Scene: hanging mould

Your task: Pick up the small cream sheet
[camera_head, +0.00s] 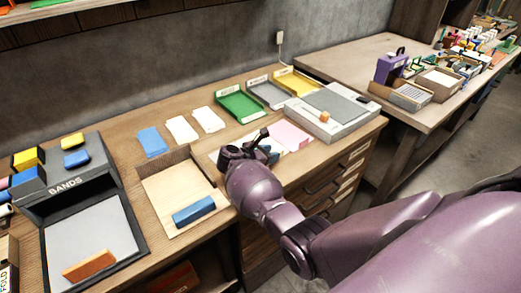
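Two small cream sheets lie flat on the wooden desk, one (181,129) beside a blue sheet (152,142) and another (208,119) to its right. My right gripper (246,145) is low over the desk, in front of and to the right of the cream sheets, apart from them. Its dark fingers point away from the camera, and whether they are open or shut does not show clearly. Pale and pink sheets (290,134) lie just right of it, partly hidden by my gripper and arm. My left gripper is out of view.
A wooden tray (150,196) with a blue block (194,210) stands front left of my gripper. Green (238,105), grey (268,92) and yellow (296,82) trays line the back.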

